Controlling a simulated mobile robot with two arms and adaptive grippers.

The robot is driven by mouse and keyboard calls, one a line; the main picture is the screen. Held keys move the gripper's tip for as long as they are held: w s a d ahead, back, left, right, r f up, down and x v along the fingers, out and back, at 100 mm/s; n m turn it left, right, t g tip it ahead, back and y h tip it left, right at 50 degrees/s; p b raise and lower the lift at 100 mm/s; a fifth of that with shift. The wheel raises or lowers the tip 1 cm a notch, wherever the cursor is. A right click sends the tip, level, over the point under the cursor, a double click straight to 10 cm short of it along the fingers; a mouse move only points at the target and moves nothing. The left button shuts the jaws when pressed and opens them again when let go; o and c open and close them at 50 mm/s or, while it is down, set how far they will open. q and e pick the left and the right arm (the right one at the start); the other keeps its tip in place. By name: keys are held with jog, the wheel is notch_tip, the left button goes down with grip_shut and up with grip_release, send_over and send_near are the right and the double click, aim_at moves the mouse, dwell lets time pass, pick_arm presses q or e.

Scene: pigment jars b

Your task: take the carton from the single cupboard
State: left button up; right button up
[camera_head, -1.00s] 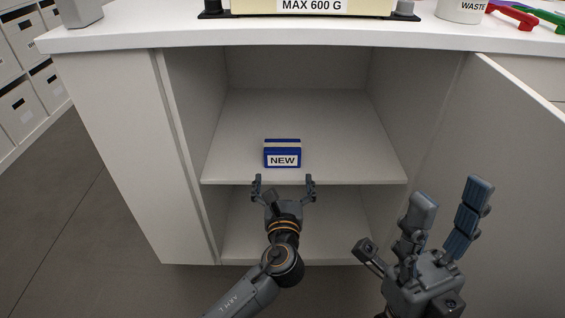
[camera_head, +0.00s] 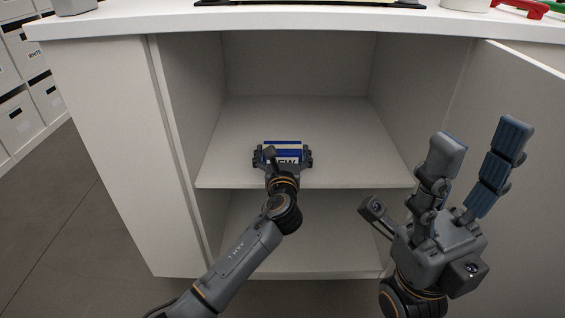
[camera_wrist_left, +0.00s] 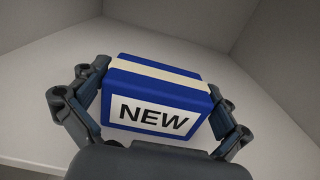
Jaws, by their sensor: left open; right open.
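The carton (camera_head: 282,146) is blue with a pale band and a white NEW label, and stands on the upper shelf of the open cupboard (camera_head: 240,120). My left gripper (camera_head: 283,160) reaches over the shelf from the front, and its fingers are open on either side of the carton. In the left wrist view the carton (camera_wrist_left: 158,90) sits between the two open fingers, with its label facing the palm. Its lower front edge is partly hidden by my gripper. My right gripper (camera_head: 450,170) is open and empty, in front of the cupboard at the right.
The cupboard door (camera_head: 500,150) stands open at the right, behind my right gripper. The white counter top (camera_head: 300,20) runs above. The lower compartment (camera_head: 320,230) looks empty where visible. White storage boxes (camera_head: 25,115) stand at the far left.

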pick_arm(q)
jog(key=shift+w, duration=0.15)
jog(key=c, duration=0.9)
jog(key=shift+o, duration=0.2)
jog(key=shift+r, duration=0.2)
